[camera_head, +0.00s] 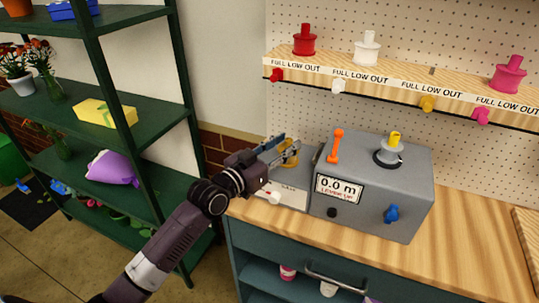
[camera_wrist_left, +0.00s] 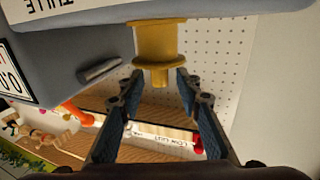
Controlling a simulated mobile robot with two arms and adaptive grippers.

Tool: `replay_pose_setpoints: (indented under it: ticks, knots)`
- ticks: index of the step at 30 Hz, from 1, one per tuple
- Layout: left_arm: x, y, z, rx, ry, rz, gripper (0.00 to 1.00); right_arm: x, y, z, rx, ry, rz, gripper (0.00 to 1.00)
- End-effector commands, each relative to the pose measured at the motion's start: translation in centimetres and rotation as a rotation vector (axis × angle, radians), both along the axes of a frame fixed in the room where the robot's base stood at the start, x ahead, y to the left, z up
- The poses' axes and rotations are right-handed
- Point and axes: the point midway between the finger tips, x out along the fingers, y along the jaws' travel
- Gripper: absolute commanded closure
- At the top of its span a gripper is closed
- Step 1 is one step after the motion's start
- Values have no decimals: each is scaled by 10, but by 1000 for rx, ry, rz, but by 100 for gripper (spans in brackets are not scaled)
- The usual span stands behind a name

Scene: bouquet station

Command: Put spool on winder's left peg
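The yellow spool (camera_head: 290,152) is at the low left part of the grey winder (camera_head: 375,185), partly hidden by my left gripper (camera_head: 277,152). In the left wrist view the picture is upside down. There the spool (camera_wrist_left: 160,42) appears upright against the winder's grey surface (camera_wrist_left: 90,22), its thin stem toward my gripper. The fingers of my left gripper (camera_wrist_left: 158,80) stand apart, one on each side of the stem, with gaps showing. The left peg itself is hidden. My right gripper is not in view.
A wooden shelf (camera_head: 400,85) above holds red, white and pink spools. A green rack (camera_head: 150,110) stands left.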

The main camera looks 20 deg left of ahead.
Motion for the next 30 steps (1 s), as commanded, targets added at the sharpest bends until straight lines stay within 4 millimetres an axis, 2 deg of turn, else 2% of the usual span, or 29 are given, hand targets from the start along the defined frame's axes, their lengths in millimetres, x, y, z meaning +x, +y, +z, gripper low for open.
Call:
replay_pose_setpoints:
  ticks: [9, 15, 21, 30]
  knots:
    - [-62, 22, -3, 4, 1, 0, 68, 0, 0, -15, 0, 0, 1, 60]
    - [-87, 32, -2, 2, 2, 0, 68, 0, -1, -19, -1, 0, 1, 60]
    - [-97, 35, 0, 0, 1, -1, 68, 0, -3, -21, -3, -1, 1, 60]
    - [-97, 35, 1, 0, -1, -1, 68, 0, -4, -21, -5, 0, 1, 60]
